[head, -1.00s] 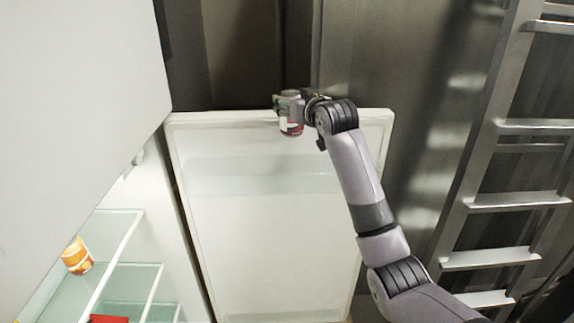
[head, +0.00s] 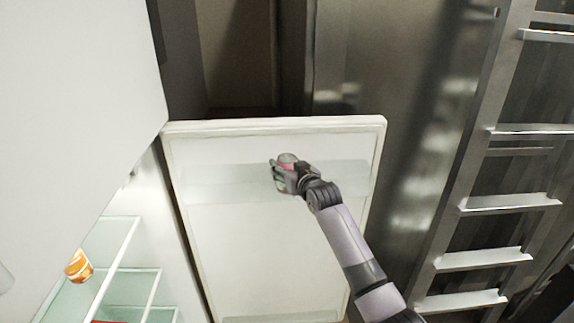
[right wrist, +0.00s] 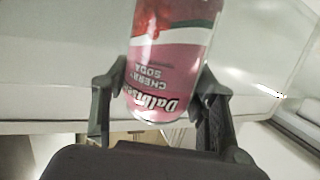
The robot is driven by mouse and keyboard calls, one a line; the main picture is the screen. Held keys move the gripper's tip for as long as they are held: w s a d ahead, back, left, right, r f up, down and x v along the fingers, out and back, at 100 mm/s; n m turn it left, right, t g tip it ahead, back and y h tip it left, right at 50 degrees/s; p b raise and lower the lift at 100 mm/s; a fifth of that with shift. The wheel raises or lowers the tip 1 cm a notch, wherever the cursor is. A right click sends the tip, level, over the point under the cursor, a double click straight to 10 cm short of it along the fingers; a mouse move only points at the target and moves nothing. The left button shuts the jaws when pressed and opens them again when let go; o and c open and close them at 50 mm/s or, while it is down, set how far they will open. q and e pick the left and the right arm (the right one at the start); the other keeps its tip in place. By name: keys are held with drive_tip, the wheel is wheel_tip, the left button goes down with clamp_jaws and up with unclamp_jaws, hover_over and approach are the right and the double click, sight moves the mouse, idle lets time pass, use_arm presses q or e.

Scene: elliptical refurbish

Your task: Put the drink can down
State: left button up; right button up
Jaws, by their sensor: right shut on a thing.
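The drink can (head: 287,160) is pink, and in the right wrist view the can (right wrist: 165,60) carries the words "Cherry Soda". My right gripper (head: 284,176) is shut around it, with a finger on either side of the can in the right wrist view (right wrist: 160,98). In the head view the gripper and can are in front of the clear shelf bin (head: 230,183) on the inside of the open fridge door (head: 265,250). Whether the can touches the bin is unclear. My left gripper is not in view.
The fridge interior at the lower left has glass shelves (head: 118,245) with an orange-labelled container (head: 79,265) and something red (head: 108,321). A metal ladder-like rack (head: 470,204) stands at the right. A large white panel (head: 75,90) fills the upper left.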

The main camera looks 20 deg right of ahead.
drive_tip(key=shift+r, duration=0.1)
drive_tip(key=o, duration=1.6)
